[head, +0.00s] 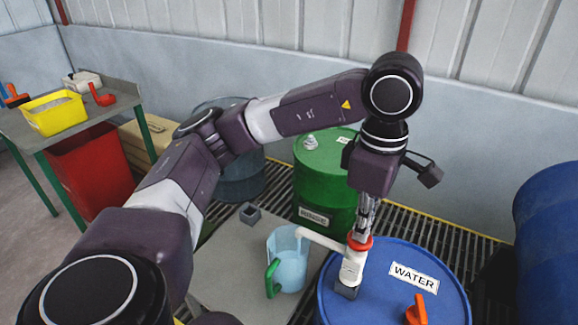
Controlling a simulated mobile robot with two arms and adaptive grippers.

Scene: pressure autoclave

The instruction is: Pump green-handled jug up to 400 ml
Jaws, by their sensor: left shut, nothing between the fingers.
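The green-handled jug (291,265) is a translucent pale blue vessel, upright on a grey surface left of the blue WATER drum (440,300). Its green handle (271,279) faces the lower left. Pale liquid seems to show inside, but I cannot read a level or marks. A white pump (352,268) with a red-orange top ring stands on the drum, and its spout (320,238) reaches left over the jug's rim. My left gripper (362,229) points down at the pump's top, shut with nothing between its fingers; I cannot tell whether it touches. My right gripper is out of view.
A green drum (313,170) labelled RINSE stands behind the jug. An orange handle (416,310) rises from the WATER drum's front. Another blue drum (550,230) is at right. A table (50,125) at left holds a yellow tub (54,113). A small grey block (250,214) lies behind the jug.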

